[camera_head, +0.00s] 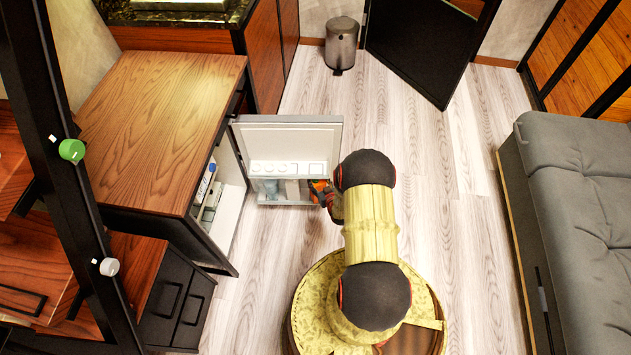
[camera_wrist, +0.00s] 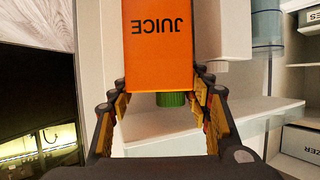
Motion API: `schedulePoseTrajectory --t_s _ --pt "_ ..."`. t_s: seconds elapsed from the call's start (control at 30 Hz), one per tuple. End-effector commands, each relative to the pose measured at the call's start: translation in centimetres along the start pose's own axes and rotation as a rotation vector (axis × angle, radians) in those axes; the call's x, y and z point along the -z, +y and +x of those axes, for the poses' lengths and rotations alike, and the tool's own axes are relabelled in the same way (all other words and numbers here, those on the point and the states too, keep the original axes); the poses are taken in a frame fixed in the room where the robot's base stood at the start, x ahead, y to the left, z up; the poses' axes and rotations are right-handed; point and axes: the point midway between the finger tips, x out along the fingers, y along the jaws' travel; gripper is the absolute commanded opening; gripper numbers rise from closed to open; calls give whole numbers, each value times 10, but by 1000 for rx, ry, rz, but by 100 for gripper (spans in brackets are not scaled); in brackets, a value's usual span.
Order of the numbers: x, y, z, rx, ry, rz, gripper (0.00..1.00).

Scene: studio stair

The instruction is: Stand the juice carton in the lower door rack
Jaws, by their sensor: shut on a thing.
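The juice carton (camera_wrist: 158,45) is orange with a green cap (camera_wrist: 171,99) and a JUICE label that reads upside down in the wrist view. My gripper (camera_wrist: 160,86) is shut on it, with one finger on each side near the cap end. In the head view, the carton (camera_head: 318,187) shows as a small orange patch at the right end of the lower door rack (camera_head: 275,200), beside my gripper (camera_head: 327,194). The carton's base is out of the wrist view. I cannot tell whether it rests in the rack.
The fridge door (camera_head: 287,137) stands open, with a white upper rack (camera_head: 287,168). The fridge interior (camera_head: 215,195) holds items under the wooden counter (camera_head: 160,125). A bluish clear container (camera_wrist: 268,28) is near the carton. A grey sofa (camera_head: 575,190) is on the right, with open floor between.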

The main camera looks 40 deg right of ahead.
Motion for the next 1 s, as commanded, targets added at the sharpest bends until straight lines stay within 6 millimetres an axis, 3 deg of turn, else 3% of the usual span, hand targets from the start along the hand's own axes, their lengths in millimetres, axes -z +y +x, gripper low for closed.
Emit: schedulePoseTrajectory --t_s 0.23,0.4,0.87,0.9,1.0 --pt "14 0 29 1 8 -5 0" --pt "-17 0 39 1 2 -1 0" --pt "-21 0 42 0 4 -2 0" --pt "-23 0 41 1 1 -1 50" --pt "-23 0 41 1 0 -1 56"
